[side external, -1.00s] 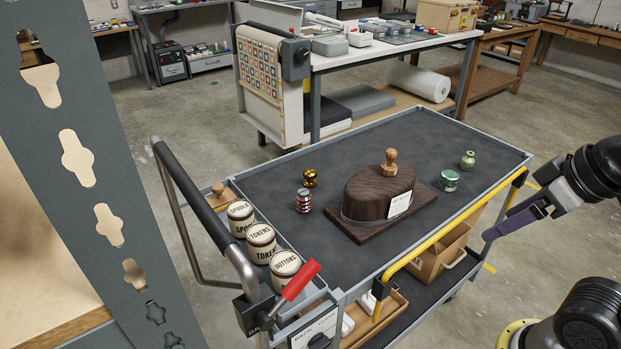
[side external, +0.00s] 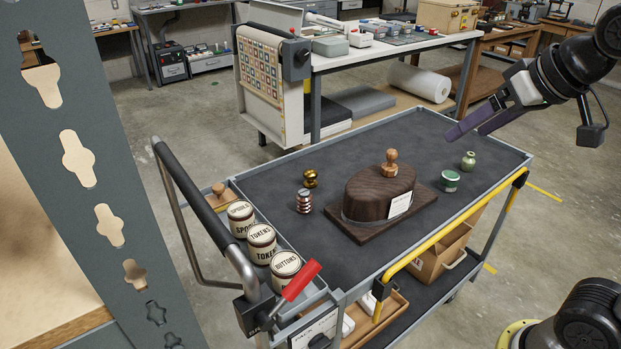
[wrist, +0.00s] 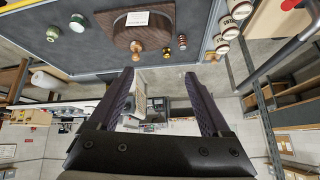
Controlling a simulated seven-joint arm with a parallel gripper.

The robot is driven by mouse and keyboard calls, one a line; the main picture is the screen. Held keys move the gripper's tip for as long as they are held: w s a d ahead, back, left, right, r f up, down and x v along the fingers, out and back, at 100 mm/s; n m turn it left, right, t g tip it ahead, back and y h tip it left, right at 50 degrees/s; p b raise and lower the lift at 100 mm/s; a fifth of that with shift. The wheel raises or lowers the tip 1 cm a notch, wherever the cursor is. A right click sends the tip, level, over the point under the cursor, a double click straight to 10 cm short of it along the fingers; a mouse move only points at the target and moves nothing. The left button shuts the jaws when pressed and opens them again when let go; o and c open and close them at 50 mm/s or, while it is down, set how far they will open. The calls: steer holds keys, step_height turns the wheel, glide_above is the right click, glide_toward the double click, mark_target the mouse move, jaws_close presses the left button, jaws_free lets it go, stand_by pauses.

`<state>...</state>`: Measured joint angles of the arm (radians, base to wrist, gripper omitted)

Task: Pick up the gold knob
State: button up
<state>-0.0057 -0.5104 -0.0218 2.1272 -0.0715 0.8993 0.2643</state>
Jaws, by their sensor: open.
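The gold knob (side external: 310,178) stands on the dark top of the trolley (side external: 340,270), left of the wooden oval block (side external: 378,190). It is small and shiny. In the wrist view the gold knob (wrist: 182,47) shows small, up and right of centre, beyond the fingers. My gripper (side external: 468,131) is open and empty, raised over the back right of the trolley, well to the right of the gold knob. Its two dark fingers (wrist: 160,75) frame the lower middle of the wrist view.
The oval block has a wooden knob (side external: 390,162) on top and a white label. Labelled canisters (side external: 262,243) line the left end. A yellow rail (side external: 430,252) runs along the front.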

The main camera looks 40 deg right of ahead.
steer(key=w+r, duration=0.3)
steer(key=w, duration=0.5)
steer(key=m+g+h, duration=0.1)
steer(key=m+g, duration=0.1)
steer(key=g, duration=0.1)
glide_above(311, 173)
steer(key=s+a, duration=0.2)
steer(key=s, duration=0.2)
step_height(311, 173, down, 24)
steer(key=x, duration=0.8)
steer(key=shift+s+d+f, duration=0.2)
steer(key=shift+s, duration=0.05)
steer(key=shift+x, duration=2.95)
steer(key=shift+s, duration=0.15)
jaws_close()
